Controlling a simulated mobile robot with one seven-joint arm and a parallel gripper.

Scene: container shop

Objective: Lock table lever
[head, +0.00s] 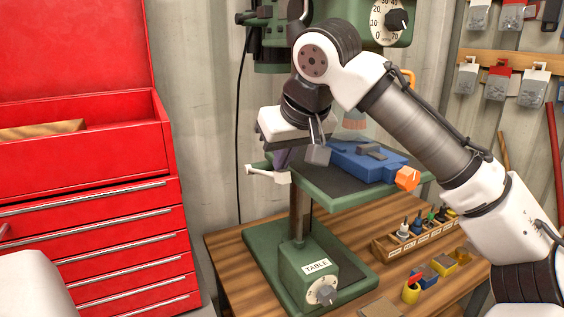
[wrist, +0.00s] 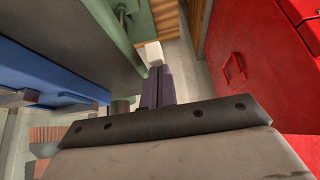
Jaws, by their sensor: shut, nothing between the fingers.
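The drill press table (head: 325,187) is a green plate with a dark top. A pale lever-like part (head: 268,172) sticks out to the left at its column side; I take it for the table lever. The lever's pivot is hidden.
A blue vise (head: 365,163) with an orange knob (head: 407,178) sits on the table, right of my gripper. A grey block (head: 317,153) on a rod hangs beside the fingers. A red tool chest (head: 90,215) stands left. The base with a "TABLE" dial (head: 322,290) is below.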

